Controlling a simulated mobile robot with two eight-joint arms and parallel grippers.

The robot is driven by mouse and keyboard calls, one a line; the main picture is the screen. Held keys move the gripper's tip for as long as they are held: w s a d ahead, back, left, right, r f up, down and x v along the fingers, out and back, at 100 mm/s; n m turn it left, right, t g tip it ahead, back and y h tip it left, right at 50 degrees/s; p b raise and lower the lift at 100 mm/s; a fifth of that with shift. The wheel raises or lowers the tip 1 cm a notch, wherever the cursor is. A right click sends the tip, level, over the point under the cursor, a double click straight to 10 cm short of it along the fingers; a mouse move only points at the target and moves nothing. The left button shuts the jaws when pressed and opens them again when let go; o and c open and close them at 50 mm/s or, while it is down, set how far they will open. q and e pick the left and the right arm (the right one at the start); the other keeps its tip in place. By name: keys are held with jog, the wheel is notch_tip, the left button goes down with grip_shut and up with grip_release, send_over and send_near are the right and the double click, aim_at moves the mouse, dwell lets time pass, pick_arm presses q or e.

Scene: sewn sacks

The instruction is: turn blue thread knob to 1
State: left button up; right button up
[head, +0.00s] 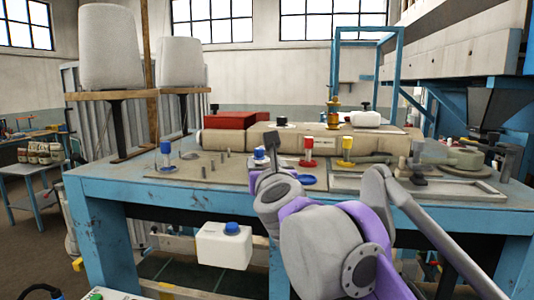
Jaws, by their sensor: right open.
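My right gripper (263,146) reaches over the front of the blue table (130,190), its dark fingers apart and pointing away from me. A small white piece with a blue top (260,153) shows right at the fingers; I cannot tell whether they touch it. A blue spool (166,149) on a round base stands at the left of the tabletop. I see no readable numbers at the knob. My left gripper is not in view.
A red spool (308,149) and a yellow spool (347,148) stand right of my gripper. Several short grey pegs stand left of it.

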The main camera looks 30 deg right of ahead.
aim_at(259, 153)
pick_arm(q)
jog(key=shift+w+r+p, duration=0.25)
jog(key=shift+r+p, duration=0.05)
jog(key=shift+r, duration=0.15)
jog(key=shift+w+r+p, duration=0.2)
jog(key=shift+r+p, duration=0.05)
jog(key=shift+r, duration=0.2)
pick_arm(e)
jog(key=x, duration=1)
jog(key=shift+w, duration=0.15)
grip_shut()
